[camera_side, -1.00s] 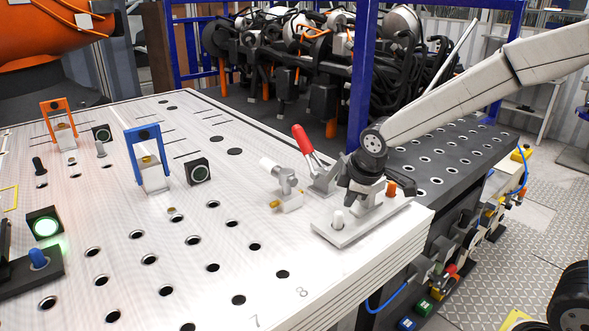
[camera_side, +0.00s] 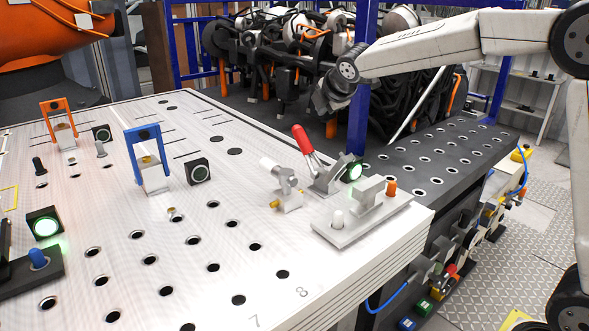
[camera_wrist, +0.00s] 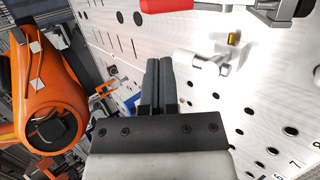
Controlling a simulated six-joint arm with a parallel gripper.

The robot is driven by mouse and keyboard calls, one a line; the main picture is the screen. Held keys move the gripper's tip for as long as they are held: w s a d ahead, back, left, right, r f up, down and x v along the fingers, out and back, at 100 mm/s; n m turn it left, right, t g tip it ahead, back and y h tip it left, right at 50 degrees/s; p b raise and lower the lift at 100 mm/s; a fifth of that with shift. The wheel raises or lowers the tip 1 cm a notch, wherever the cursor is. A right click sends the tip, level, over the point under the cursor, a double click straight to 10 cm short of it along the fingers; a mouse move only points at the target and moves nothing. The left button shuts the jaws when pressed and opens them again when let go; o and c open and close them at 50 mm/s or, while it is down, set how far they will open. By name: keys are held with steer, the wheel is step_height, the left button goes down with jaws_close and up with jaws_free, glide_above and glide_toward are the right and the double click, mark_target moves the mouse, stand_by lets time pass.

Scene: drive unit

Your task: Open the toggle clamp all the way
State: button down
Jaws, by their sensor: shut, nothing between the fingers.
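The toggle clamp (camera_side: 328,178) stands near the table's right edge in the side view. Its red handle (camera_side: 303,139) points up and leans left, away from the metal body. In the wrist view the red handle (camera_wrist: 166,5) is cut off by the top edge. My gripper (camera_side: 324,108) is above and behind the clamp in the side view, apart from it. In the wrist view my gripper's (camera_wrist: 158,66) two dark fingers are together with nothing between them.
A grey plate (camera_side: 335,232) with a white peg and an orange peg is in front of the clamp. A silver cylinder fixture (camera_side: 285,185) stands to its left. A lit green button (camera_side: 354,171) is to its right. A blue post (camera_side: 362,90) rises behind.

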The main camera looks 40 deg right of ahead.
mark_target(298, 134)
steer(key=shift+x, duration=6.95)
steer(key=shift+w+f, duration=0.7)
steer(key=shift+w, duration=0.25)
steer(key=shift+w+f, duration=0.75)
steer(key=shift+w, duration=0.15)
steer(key=shift+r, duration=0.1)
steer(key=s+a+r, duration=0.1)
steer(key=s+r, duration=0.1)
steer(key=r, duration=0.4)
steer(key=s+a+r, duration=0.2)
steer(key=r, duration=0.4)
steer(key=shift+s+r, duration=0.35)
